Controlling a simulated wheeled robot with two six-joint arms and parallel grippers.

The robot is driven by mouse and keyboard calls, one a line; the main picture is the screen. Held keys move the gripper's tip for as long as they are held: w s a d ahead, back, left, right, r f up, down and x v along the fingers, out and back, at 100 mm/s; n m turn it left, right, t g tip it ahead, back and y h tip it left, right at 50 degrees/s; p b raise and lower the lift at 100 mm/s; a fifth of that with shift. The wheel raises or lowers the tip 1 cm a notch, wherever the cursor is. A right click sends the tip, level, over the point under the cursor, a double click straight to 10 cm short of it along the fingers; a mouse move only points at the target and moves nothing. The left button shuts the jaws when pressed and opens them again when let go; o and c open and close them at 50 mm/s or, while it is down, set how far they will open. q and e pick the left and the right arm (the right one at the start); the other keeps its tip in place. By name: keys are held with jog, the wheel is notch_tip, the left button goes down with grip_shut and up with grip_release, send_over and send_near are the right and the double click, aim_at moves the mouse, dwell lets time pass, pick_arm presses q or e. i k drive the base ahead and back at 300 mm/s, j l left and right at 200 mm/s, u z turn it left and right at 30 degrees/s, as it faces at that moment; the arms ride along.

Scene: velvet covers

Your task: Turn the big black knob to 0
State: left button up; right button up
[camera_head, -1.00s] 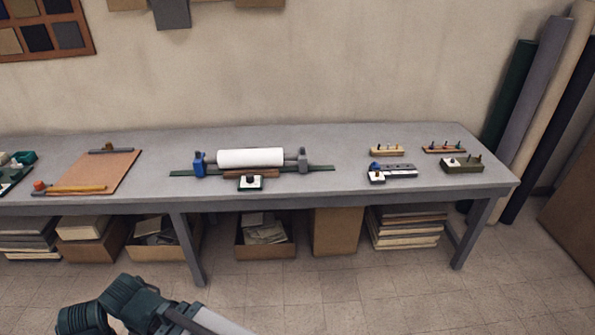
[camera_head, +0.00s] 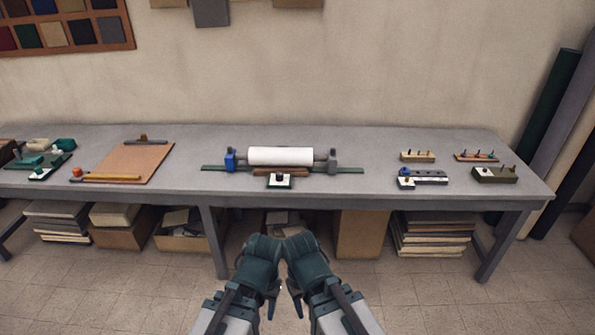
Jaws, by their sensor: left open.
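A small dark knob (camera_head: 279,177) stands on a white plate with a dark border at the front of the table, just before the white roller (camera_head: 281,156). Its markings are too small to read. Both my arms come up from the bottom middle, below the table's front edge and well apart from the knob. My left gripper (camera_head: 272,299) is open and empty, and only a small part of it shows. My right gripper (camera_head: 296,300) shows only as a small dark piece beside it; its jaws cannot be made out.
The long grey table (camera_head: 375,150) carries a brown board (camera_head: 125,163) at left. Boxes and stacked sheets (camera_head: 432,235) fill the space below. The table between roller and right blocks is clear.

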aim_at(279, 175)
jog(key=i+l, duration=0.4)
jog(key=i+l+z, duration=0.1)
jog(key=i+l, duration=0.3)
jog(key=i, duration=0.25)
